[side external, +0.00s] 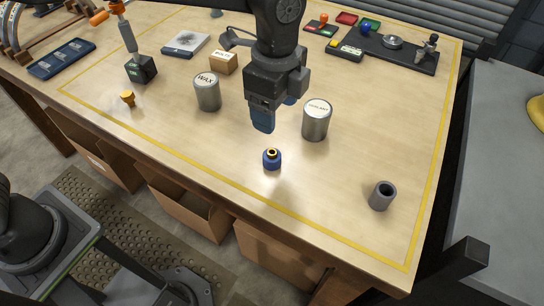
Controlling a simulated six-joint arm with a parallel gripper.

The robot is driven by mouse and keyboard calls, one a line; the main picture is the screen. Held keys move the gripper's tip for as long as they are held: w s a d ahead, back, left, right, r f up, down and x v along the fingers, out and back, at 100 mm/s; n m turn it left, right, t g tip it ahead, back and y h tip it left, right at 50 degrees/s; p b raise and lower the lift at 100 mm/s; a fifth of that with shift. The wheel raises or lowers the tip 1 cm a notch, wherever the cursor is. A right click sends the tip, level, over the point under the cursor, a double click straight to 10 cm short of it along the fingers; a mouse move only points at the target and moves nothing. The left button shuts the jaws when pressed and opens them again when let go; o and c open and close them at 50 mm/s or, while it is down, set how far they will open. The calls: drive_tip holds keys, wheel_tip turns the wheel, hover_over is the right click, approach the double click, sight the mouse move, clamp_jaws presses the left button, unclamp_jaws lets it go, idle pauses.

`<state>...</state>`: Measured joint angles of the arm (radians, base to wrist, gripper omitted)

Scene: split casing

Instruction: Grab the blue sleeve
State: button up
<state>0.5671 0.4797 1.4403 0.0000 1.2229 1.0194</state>
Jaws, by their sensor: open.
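The blue sleeve (272,160) is a small, short blue cylinder with a yellow ring and a dark centre on top. It stands upright on the wooden table, near the middle of its front part. My gripper (274,115) hangs above and behind it, pointing down, with blue fingertips. The gripper is open, and I see nothing between its fingers. The near finger partly hides the far one. The sleeve is in full view, apart from the gripper.
A WAX can (207,93) stands left of my gripper, and a SEALANT can (316,121) stands close on its right. A grey hollow cylinder (382,196) is at the front right. A small brass piece (128,98) is at left. The table around the sleeve is clear.

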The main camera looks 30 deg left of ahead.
sight(273, 152)
wheel_tip(273, 152, down, 7)
drive_tip(key=shift+r, duration=0.1)
drive_tip(key=f, duration=0.5)
drive_tip(key=shift+s+f, duration=0.3)
drive_tip(key=shift+f, duration=0.05)
drive_tip(key=c, duration=1)
drive_tip(key=shift+c, duration=0.6)
drive_tip(key=shift+r, duration=0.15)
